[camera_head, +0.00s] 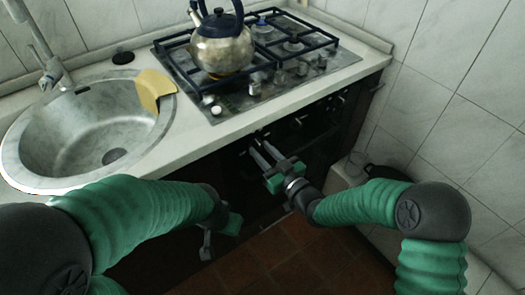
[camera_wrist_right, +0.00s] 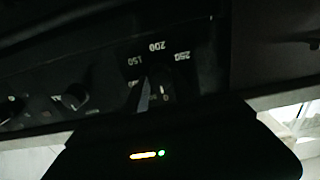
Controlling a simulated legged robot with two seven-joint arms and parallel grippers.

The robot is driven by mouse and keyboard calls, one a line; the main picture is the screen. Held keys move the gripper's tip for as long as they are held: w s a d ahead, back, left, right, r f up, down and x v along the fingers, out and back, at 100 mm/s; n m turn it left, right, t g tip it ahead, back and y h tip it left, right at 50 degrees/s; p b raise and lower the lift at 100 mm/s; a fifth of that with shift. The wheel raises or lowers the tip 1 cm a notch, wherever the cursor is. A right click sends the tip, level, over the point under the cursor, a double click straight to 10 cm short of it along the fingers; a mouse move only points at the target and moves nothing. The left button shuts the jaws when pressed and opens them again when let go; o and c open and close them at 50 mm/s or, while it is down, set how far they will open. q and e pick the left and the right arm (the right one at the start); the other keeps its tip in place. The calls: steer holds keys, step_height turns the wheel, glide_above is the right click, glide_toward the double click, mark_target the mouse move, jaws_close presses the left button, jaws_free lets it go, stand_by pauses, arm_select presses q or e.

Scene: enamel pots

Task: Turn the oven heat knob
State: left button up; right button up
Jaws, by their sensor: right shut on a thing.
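The oven heat knob (camera_wrist_right: 155,88) shows in the right wrist view, with the numbers 150, 200 and 250 on the dark panel around it. It is dim and partly covered by my gripper. In the head view, my right gripper (camera_head: 262,148) reaches the dark oven front under the counter, its fingers shut on the knob. The knob is hidden behind the fingers there. My left gripper (camera_head: 208,244) hangs low in front of the cabinet, away from the oven panel; its finger gap is unclear.
More dark knobs (camera_wrist_right: 75,97) sit left along the panel in the wrist view. Above the oven are a gas hob (camera_head: 245,98) with a kettle (camera_head: 220,50), and a counter edge. The tiled wall closes the right side.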

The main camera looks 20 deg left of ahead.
steer(key=shift+w, duration=0.1)
jaws_close()
steer(key=shift+r+m, duration=0.1)
steer(key=shift+m, duration=0.2)
steer(key=shift+r+m+p, duration=0.1)
steer(key=shift+m+p, duration=0.8)
steer(key=shift+m, duration=0.3)
steer(key=shift+m+p, duration=0.65)
steer(key=shift+m, duration=0.75)
steer(key=o, duration=0.8)
jaws_free()
steer(key=shift+w, duration=0.1)
steer(key=shift+o, duration=1.4)
steer(key=shift+a+f, duration=0.1)
steer(key=shift+f, duration=0.15)
